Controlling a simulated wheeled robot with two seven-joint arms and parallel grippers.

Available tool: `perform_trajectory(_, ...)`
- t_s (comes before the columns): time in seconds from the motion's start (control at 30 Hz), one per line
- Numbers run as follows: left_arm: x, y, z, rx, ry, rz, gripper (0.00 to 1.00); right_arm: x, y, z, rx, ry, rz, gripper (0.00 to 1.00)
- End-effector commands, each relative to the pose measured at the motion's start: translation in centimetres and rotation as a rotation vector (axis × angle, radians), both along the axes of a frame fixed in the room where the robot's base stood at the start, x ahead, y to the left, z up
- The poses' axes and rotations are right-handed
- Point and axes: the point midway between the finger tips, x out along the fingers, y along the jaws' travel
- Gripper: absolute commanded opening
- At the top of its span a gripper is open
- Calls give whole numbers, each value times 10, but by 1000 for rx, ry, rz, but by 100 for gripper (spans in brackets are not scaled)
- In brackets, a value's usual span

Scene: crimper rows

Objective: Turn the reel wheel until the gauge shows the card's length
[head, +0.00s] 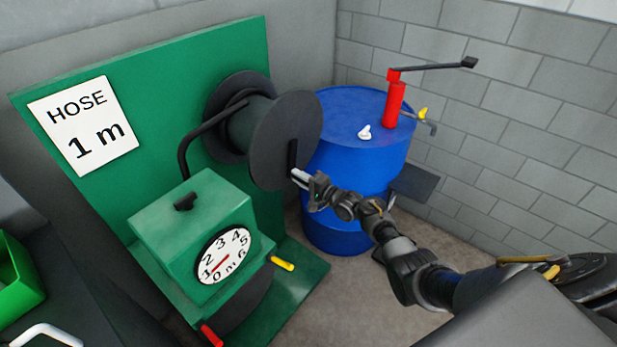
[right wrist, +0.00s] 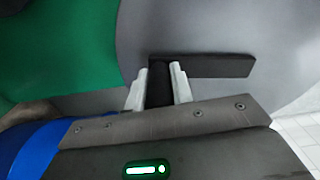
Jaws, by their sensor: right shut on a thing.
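The reel wheel (head: 275,135) is a dark grey disc on the green stand, with a black handle bar near its lower edge. My right gripper (head: 299,176) is shut on the black handle (right wrist: 160,88); in the right wrist view its two pale fingers sit on either side of it. The white card (head: 83,126) on the green board reads "HOSE 1 m". My left gripper is out of view.
A blue drum (head: 352,150) with a red hand pump (head: 393,104) stands right behind the wheel. A yellow lever (head: 283,264) and a red lever (head: 211,335) stick out below the gauge. A bright green bin (head: 18,285) is at the left edge.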

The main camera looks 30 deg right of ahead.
Motion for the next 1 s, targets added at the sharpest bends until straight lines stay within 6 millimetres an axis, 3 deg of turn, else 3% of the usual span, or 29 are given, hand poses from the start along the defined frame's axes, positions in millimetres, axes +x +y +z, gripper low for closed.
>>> perform_trajectory(0.33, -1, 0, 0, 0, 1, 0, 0, -1, 1, -1, 2, 3, 2, 0)
perform_trajectory(0.37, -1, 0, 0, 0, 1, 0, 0, -1, 1, -1, 2, 3, 2, 27)
perform_trajectory(0.5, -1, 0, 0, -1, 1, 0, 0, -1, 1, -1, 1, 3, 1, 45)
perform_trajectory(0.83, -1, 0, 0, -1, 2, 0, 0, -3, -1, -1, 0, 1, 0, 45)
perform_trajectory(1.0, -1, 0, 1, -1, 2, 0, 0, -24, -11, -1, 0, 2, 0, 45)
